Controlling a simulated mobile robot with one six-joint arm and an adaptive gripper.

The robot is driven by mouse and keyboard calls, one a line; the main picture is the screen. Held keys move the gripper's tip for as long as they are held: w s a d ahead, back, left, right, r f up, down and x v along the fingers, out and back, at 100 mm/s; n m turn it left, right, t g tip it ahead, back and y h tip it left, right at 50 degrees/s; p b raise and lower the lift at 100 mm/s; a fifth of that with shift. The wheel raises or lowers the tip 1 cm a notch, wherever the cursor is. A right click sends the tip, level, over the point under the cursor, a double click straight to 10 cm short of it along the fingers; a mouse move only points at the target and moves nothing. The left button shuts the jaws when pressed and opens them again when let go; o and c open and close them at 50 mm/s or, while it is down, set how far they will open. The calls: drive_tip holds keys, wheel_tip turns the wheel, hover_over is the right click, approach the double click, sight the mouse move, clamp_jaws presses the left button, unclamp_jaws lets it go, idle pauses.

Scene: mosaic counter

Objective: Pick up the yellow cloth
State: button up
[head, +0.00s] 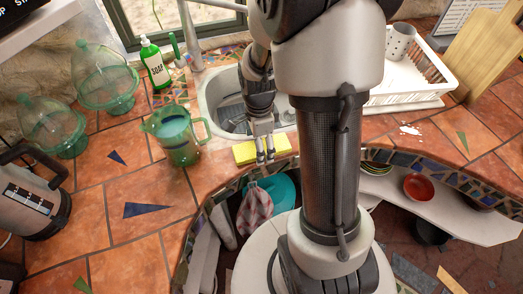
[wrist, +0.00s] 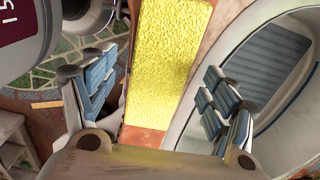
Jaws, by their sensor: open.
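The yellow cloth (head: 246,152) is a thick, flat yellow block on the tiled counter, in front of the sink. In the wrist view the cloth (wrist: 165,60) runs up and down between my fingers, its surface rough and bright. My gripper (head: 265,157) is over the right part of the cloth, pointing down. In the wrist view my gripper (wrist: 158,100) is open, with one blue-padded finger on each side of the cloth and gaps between. The head view does not show clearly how high the fingertips are. My gripper hides part of the cloth there.
The sink (head: 218,100) lies just behind the cloth. A green glass pitcher (head: 177,140) stands close to its left. A green soap bottle (head: 153,65), glass jars (head: 105,80) and a white dish rack (head: 410,85) are farther off. The counter's curved mosaic edge (head: 218,187) is just in front.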

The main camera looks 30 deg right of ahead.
drive_tip(key=shift+f, duration=0.45)
drive_tip(key=shift+r, duration=0.1)
drive_tip(key=shift+c, duration=0.5)
drive_tip(key=c, duration=1)
drive_tip(key=shift+c, duration=0.2)
drive_tip(key=shift+r, duration=0.1)
wheel_tip(320, 180, up, 20)
drive_tip(key=p, duration=0.7)
